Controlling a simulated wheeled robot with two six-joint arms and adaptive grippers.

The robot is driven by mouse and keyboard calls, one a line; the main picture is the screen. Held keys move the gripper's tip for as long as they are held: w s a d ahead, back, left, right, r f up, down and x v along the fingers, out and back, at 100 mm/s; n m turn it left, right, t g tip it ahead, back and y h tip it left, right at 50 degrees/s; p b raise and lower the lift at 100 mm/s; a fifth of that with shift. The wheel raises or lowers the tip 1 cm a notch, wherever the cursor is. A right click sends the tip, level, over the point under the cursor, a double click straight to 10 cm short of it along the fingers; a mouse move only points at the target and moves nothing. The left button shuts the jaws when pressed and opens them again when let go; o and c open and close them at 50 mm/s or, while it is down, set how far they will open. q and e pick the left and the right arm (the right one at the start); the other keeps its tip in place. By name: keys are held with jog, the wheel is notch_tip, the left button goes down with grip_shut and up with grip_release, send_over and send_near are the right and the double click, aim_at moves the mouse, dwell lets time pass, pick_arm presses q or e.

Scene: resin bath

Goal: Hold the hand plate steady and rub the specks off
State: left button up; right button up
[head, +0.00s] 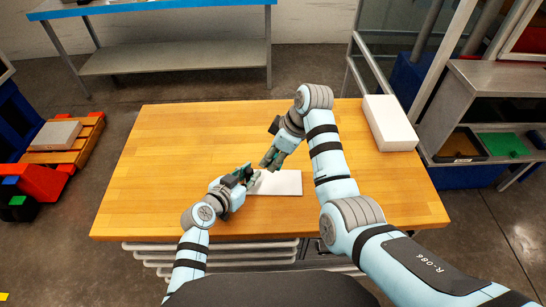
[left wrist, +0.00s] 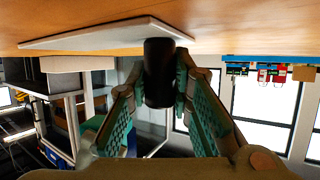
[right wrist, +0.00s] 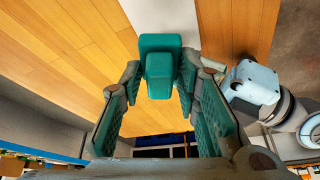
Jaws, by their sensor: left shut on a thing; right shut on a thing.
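The hand plate (head: 280,183) is a thin white board at the table's front middle; it also shows in the left wrist view (left wrist: 100,36) and right wrist view (right wrist: 165,15). My left gripper (head: 248,175) is at its left end, shut on a dark rounded grip (left wrist: 159,73) that seems to belong to the plate. My right gripper (head: 268,160) is shut on a teal block (right wrist: 160,65), just behind the plate's left part in the head view. I cannot tell whether the block touches the plate. No specks can be made out.
The wooden table (head: 180,150) is clear on its left and back. A white box (head: 390,123) stands at its back right. My two grippers are close together. A metal bench (head: 170,58) stands behind, and a shelf unit (head: 500,125) stands to the right.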

pick_arm(q)
jog(key=o, duration=1)
jog(key=v, duration=1.2)
jog(key=shift+a, duration=0.1)
